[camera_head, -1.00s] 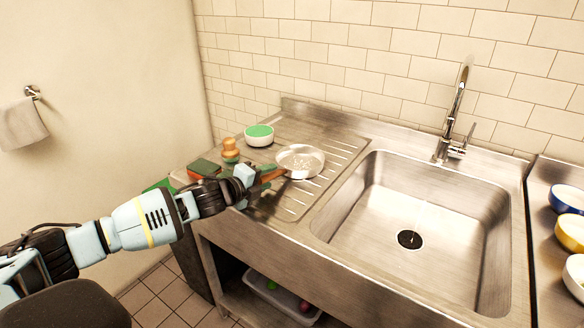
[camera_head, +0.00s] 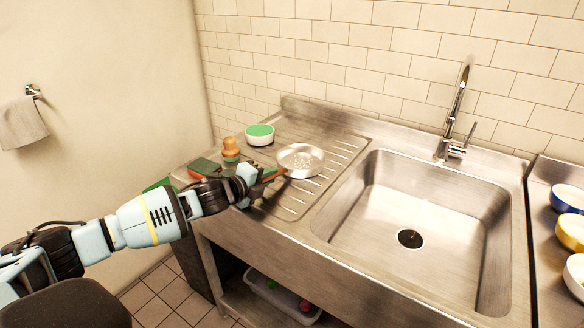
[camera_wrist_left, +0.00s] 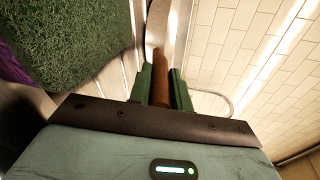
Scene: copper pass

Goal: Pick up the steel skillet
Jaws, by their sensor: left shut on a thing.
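The steel skillet (camera_head: 301,160) is a shallow round silver pan with a brown handle. It is at the drainboard left of the sink in the head view, its handle pointing toward my left gripper (camera_head: 266,176). In the left wrist view the brown handle (camera_wrist_left: 161,82) lies between the two green fingers of my left gripper (camera_wrist_left: 165,85), which are shut on it. Only a small part of the pan shows beyond the handle there. I cannot tell if the pan touches the drainboard. My right gripper is in neither view.
A green-topped white bowl (camera_head: 260,134), a wooden brush (camera_head: 230,148) and a green scouring sponge (camera_head: 204,167) stand near the skillet. The empty sink (camera_head: 420,215) with its faucet (camera_head: 456,115) is to the right. Several bowls stand at the far right.

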